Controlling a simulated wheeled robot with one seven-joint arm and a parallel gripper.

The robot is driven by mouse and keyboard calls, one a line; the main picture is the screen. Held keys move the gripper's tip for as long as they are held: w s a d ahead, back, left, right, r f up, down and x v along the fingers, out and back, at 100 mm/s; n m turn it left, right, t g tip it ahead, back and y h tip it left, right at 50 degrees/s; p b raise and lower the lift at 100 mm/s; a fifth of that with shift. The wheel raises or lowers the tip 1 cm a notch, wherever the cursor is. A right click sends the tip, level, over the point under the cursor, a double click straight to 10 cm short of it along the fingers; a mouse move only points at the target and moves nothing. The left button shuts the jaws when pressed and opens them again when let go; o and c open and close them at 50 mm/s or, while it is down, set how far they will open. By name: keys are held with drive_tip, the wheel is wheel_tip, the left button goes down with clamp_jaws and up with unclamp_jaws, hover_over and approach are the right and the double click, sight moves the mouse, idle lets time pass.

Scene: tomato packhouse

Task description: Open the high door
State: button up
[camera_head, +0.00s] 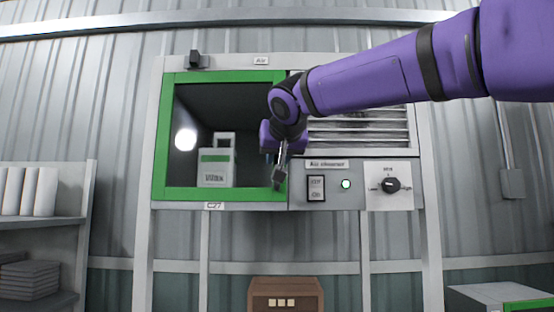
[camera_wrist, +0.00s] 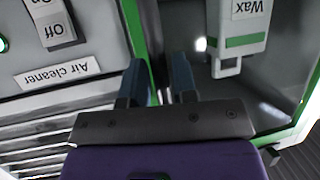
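The high door (camera_head: 225,194) is a green-framed clear panel on the left of a raised wall cabinet. I cannot tell whether it is fully closed. Behind it stands a white and green container, labelled Wax in the wrist view (camera_wrist: 236,40). My gripper (camera_head: 278,180) points down at the lower right of the door's green frame, which it partly covers. In the wrist view, its two dark fingers (camera_wrist: 157,75) are apart, with the green frame edge (camera_wrist: 134,22) running toward the gap between them. Whether they touch it is unclear.
Right of the door are a louvred vent (camera_head: 360,128), an on/off switch (camera_head: 316,188), a lit green lamp (camera_head: 346,184) and a rotary knob (camera_head: 390,185). Shelves (camera_head: 40,222) stand at left. A brown box (camera_head: 285,291) sits below the cabinet.

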drive_tip(key=shift+x, duration=0.75)
drive_tip(key=shift+c, duration=0.3)
clamp_jaws()
drive_tip(key=shift+s, duration=0.2)
